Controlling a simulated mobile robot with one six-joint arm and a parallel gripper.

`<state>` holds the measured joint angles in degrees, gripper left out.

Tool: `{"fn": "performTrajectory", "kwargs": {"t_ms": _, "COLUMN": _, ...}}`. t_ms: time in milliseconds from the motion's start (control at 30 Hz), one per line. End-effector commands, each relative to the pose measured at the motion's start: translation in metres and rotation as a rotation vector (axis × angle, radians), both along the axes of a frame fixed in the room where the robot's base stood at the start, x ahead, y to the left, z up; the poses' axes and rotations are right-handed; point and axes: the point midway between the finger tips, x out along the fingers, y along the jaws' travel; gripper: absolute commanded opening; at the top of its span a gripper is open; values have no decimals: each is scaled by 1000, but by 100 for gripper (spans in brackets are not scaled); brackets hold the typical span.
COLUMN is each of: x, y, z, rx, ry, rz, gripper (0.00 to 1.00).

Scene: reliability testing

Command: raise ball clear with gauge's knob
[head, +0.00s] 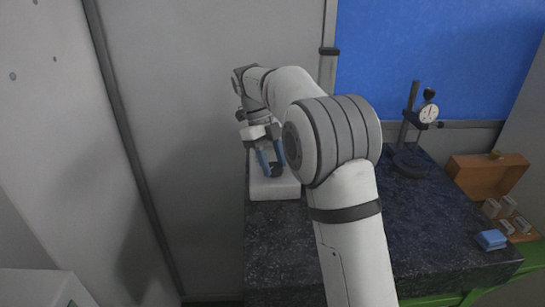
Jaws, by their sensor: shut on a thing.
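My gripper (270,167) is at the left, over a pale block (262,190) on the dark stone table. Its blue fingers point down and are shut on a small dark thing (276,170), mostly hidden between them. I cannot tell whether this is a knob, or whether it touches the block. A gauge with a round white dial (428,113) is held on a dark upright stand (409,160) at the back right, well apart from my gripper. A dark round part (429,94) sits above the dial. No ball can be made out.
An open wooden case (478,180) with several small pale blocks lies at the right. A blue block (491,239) sits near the table's right edge. A grey wall stands close behind my gripper. The dark tabletop (425,220) is clear in front of the stand.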

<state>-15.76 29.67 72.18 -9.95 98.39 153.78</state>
Motion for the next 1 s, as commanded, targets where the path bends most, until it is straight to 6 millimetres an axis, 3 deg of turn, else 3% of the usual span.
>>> {"fn": "performTrajectory", "kwargs": {"t_ms": 333, "x": 1, "y": 0, "z": 1, "rx": 1, "ry": -2, "rz": -126, "gripper": 17}}
{"fn": "performTrajectory", "kwargs": {"t_ms": 833, "x": 1, "y": 0, "z": 0, "rx": 1, "ry": -2, "rz": -145, "gripper": 17}}
{"fn": "performTrajectory", "kwargs": {"t_ms": 867, "x": 1, "y": 0, "z": 0, "rx": 1, "ry": -2, "rz": -145, "gripper": 41}}
{"fn": "performTrajectory", "kwargs": {"t_ms": 1000, "x": 1, "y": 0, "z": 0, "rx": 1, "ry": -2, "rz": -145, "gripper": 52}}
